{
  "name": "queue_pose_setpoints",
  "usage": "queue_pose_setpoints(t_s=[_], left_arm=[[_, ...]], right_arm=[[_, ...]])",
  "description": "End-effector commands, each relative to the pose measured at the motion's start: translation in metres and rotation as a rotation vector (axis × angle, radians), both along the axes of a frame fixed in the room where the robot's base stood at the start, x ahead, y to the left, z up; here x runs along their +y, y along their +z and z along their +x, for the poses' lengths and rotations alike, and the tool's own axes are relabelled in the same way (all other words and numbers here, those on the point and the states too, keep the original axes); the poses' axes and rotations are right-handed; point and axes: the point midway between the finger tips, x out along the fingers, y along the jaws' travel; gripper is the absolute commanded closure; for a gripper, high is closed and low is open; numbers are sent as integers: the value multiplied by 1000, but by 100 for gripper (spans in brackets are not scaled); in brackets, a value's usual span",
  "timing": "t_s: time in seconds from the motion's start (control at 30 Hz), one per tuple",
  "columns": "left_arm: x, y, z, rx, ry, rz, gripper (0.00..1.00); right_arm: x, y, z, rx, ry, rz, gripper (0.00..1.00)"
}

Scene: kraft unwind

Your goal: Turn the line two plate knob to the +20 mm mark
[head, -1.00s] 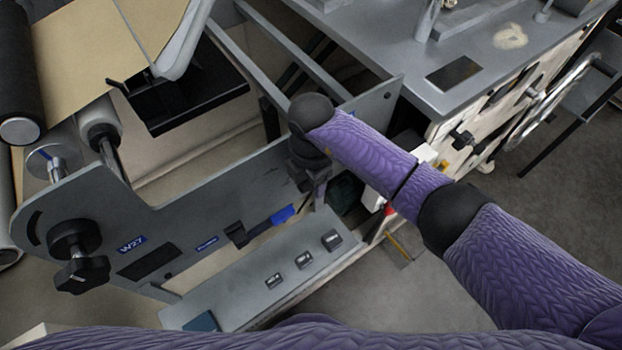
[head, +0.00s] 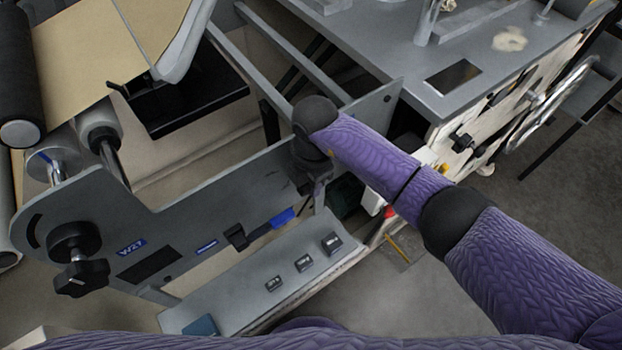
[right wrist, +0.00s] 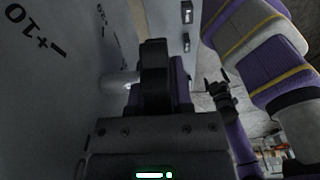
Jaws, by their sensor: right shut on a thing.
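My right gripper (head: 318,190) reaches down at the right part of the grey side plate (head: 215,210). In the right wrist view its dark jaw parts (right wrist: 154,85) stand close beside the grey plate surface (right wrist: 50,100). A short pale shaft (right wrist: 118,82) runs from that plate to the jaws, and the gripper is shut on the knob at its end. The knob itself is mostly hidden by the jaws in both views.
Two black knobs (head: 82,277) stick out at the plate's left end beside a W27 label (head: 131,247). A sloped ledge with several small dark switches (head: 304,262) lies below the plate. A grey worktable (head: 470,75) stands at the upper right. Open floor lies at the right.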

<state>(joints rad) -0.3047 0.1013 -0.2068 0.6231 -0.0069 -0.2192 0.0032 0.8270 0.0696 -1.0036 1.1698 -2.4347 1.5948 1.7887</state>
Motion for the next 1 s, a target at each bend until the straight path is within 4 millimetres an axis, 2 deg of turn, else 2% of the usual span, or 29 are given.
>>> queue_pose_setpoints(t_s=[0.27, 0.6, 1.0], left_arm=[[0, 0, 0, 0, 0, 0, 0], [-1, -10, -1, 4, 2, -1, 0], [-1, -19, -2, 6, 2, -3, 0]], right_arm=[[-1, 0, 0, 103, -4, 139, 100], [0, 0, 1, 244, -4, 337, 100], [0, 2, 1, 330, -1, 458, 100]])
